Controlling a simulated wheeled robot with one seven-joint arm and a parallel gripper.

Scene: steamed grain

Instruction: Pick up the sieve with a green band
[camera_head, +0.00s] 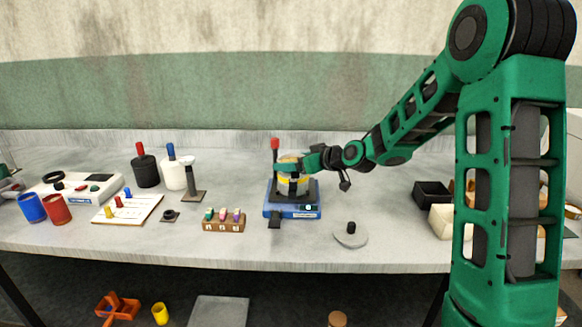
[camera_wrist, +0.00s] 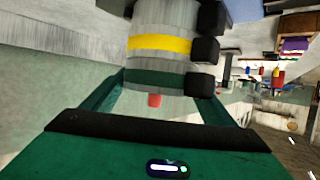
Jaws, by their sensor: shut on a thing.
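The sieve with a green band (camera_wrist: 155,77) shows in the wrist view as a grey ring with a dark green stripe. It lies between my green fingers, and my gripper (camera_head: 296,164) is shut on it. In the wrist view my gripper (camera_wrist: 160,90) has one finger on each side of the ring. The sieve lies against a sieve with a yellow band (camera_wrist: 160,43), with no clear gap. In the head view the yellow-banded sieve (camera_head: 291,181) is in the stack on a blue-based device, and my gripper mostly hides the green band.
The blue base (camera_head: 293,211) has a red-knobbed post (camera_head: 275,145) close to my gripper. A grey lid (camera_head: 350,234) lies to its right and a wooden block with small pegs (camera_head: 223,220) to its left. Black and white boxes stand further right. The table behind the device looks clear.

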